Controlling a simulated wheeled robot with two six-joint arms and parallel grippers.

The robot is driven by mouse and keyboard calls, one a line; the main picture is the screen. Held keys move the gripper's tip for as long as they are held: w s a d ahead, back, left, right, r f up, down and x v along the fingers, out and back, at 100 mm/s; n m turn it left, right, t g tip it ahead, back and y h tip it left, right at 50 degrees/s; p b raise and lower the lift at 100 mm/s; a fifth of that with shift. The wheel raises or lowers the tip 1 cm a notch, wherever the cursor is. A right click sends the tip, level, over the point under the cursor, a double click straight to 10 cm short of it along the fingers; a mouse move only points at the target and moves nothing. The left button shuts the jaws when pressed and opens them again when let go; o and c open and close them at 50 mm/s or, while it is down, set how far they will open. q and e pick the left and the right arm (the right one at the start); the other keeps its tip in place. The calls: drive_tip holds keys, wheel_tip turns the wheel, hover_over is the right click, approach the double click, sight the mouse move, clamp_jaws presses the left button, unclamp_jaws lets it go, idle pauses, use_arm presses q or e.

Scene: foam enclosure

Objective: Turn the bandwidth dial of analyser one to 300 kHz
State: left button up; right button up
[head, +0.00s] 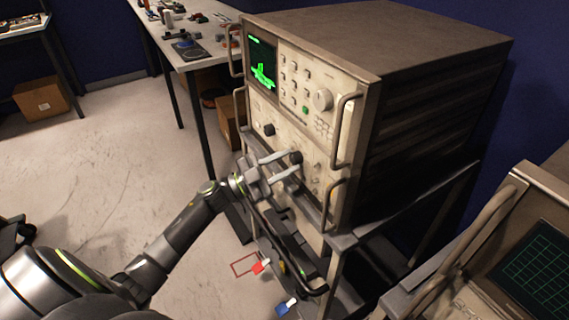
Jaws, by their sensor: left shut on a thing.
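An analyser (300,110) with a cream front panel stands on a metal cart, its green trace screen (262,62) lit at upper left. Its lower panel carries a black dial (296,157) and another black dial (269,129) farther up and left. My left gripper (292,162) reaches in from the lower left and is shut on the nearer black dial, one finger above it and one below. The dial markings are too small to read, so its setting and name cannot be told. My right gripper is not in view.
Metal handles (345,130) stick out from the analyser's front, close to my gripper's right. A second instrument (530,265) with a grid screen stands at lower right. A workbench (190,30) with tools is behind.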

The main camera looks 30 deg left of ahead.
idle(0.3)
use_arm(q)
drive_tip(key=o, duration=1)
drive_tip(key=shift+c, duration=0.2)
drive_tip(key=shift+s+a+f, duration=0.2)
drive_tip(key=shift+s+a, duration=0.05)
drive_tip(key=b+v, duration=0.3)
drive_tip(key=v, duration=1.3)
drive_tip(key=shift+s+a, duration=0.2)
drive_tip(key=shift+a, duration=0.1)
